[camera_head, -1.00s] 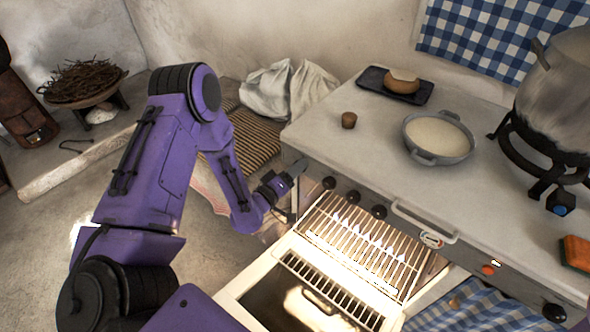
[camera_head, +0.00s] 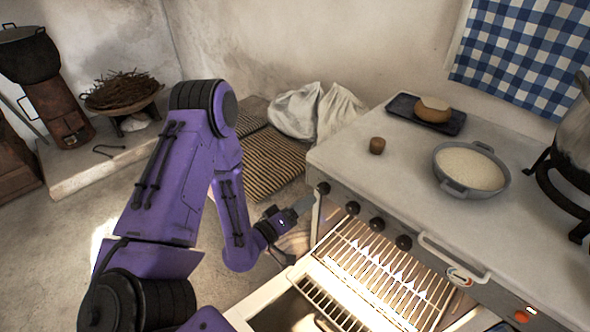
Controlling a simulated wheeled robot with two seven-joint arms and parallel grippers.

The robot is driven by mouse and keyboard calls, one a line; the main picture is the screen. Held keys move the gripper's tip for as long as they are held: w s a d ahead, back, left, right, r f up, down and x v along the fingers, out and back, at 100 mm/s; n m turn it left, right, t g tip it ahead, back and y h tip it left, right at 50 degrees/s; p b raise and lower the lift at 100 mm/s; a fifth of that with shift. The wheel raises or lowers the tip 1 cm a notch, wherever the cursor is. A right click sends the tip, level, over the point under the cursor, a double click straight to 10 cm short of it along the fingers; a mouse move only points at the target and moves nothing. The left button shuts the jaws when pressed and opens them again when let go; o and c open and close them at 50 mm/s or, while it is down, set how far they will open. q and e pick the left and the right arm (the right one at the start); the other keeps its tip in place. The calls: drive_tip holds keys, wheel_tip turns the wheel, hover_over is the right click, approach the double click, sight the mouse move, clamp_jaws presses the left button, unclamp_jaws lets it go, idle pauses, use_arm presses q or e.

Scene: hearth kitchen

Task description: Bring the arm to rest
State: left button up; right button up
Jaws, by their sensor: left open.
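My left arm comes in from the left, purple with black joints. My left gripper (camera_head: 292,233) is open beside the front left corner of the stove counter, near the knobs. I see nothing between its fingers, though they are small in the view. The lit grill rack (camera_head: 385,275) lies to the right of and below the gripper. My right gripper is not in view.
A pot stand is at right. Striped mats (camera_head: 265,165) and white sacks (camera_head: 318,112) lie behind my arm.

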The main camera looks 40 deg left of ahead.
use_arm(q)
drive_tip(key=shift+s+a, duration=0.15)
drive_tip(key=shift+s, duration=1.55)
